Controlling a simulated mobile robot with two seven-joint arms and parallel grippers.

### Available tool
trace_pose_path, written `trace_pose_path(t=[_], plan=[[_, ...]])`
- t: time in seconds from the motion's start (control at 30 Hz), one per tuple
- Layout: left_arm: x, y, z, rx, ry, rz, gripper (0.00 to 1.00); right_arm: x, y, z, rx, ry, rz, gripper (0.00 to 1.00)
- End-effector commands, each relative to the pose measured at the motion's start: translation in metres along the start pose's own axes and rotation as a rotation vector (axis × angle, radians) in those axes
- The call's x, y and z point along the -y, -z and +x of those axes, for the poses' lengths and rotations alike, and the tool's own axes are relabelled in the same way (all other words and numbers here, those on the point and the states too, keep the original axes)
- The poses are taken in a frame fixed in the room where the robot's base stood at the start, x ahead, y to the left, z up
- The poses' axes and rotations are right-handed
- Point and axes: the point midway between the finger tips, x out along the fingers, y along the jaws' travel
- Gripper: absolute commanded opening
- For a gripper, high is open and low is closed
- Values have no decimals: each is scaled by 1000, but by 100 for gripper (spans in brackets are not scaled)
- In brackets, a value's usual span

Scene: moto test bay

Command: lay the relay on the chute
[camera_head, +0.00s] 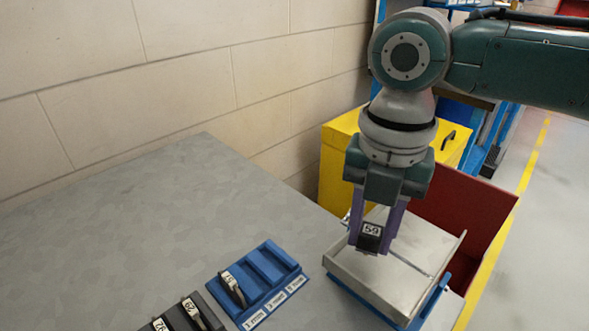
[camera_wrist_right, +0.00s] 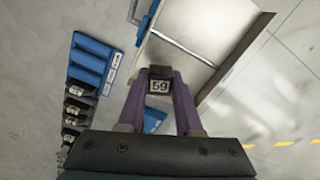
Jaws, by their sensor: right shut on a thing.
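The relay (camera_head: 370,237) is a small black block with a white label reading 59. My right gripper (camera_head: 376,228) is shut on it, with its purple fingers pointing down. The relay and the fingers (camera_wrist_right: 159,90) also show in the right wrist view. The chute (camera_head: 395,283) is a pale metal tray with raised sides on a blue base, at the right end of the table. The relay is over the chute's near left part in the head view; I cannot tell whether it touches the surface. My left gripper is not in view.
A blue slotted rack (camera_head: 262,283) holding one labelled relay stands left of the chute. A dark rack (camera_head: 187,318) with more relays is at the bottom edge. A yellow cabinet (camera_head: 335,172) and a red panel (camera_head: 465,215) stand behind the chute. The table's left part (camera_head: 120,220) is clear.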

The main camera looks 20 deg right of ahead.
Motion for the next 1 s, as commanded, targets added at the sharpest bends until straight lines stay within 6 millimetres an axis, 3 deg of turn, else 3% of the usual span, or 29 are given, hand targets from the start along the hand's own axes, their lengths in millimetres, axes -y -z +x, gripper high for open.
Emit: trace_pose_path(t=[0.13, 0.53, 0.57, 0.67, 1.0], plan=[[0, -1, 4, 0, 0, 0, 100, 0, 1, 20, -2, 1, 0, 0], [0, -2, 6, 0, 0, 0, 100, 0, 0, 25, 0, 1, 0, 0], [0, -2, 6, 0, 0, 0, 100, 0, 0, 25, 0, 1, 0, 35], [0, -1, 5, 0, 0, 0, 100, 0, 0, 25, 0, 1, 0, 46], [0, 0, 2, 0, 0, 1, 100, 0, 0, 18, 1, -1, -1, 46]])
